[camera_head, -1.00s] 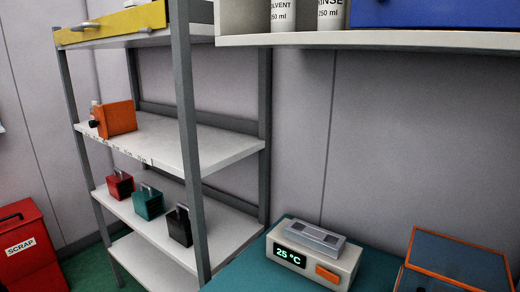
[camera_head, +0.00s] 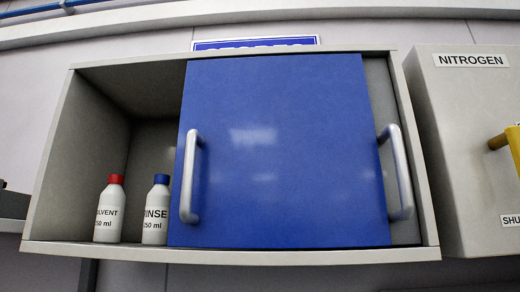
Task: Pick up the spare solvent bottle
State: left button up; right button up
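A white solvent bottle (camera_head: 109,212) with a red cap stands upright at the left in an open-fronted wall cabinet (camera_head: 235,255). Its label reads "SOLVENT 250 ml", with the first letter cut off. A white rinse bottle (camera_head: 156,212) with a blue cap stands just right of it, partly covered by the blue sliding door (camera_head: 285,150). I cannot tell from a label which solvent bottle is the spare; only one shows. What is behind the blue door is hidden. Neither of my grippers is in view.
The blue door has a metal handle on its left (camera_head: 188,178) and another handle shows at the right (camera_head: 396,172). A grey box labelled NITROGEN (camera_head: 460,120) with a yellow handle adjoins the right side. The cabinet's left part is open.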

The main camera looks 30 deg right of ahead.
aim_at(109, 219)
jog(key=j+z, duration=0.3)
jog(key=j, duration=0.2)
jog(key=j+z, duration=0.3)
jog(key=j, duration=0.2)
jog(key=k+j+z, duration=0.1)
jog(key=j+z, duration=0.2)
jog(key=j, duration=0.15)
jog(key=k+j+z, duration=0.1)
jog(key=j+z, duration=0.2)
jog(key=j, duration=0.15)
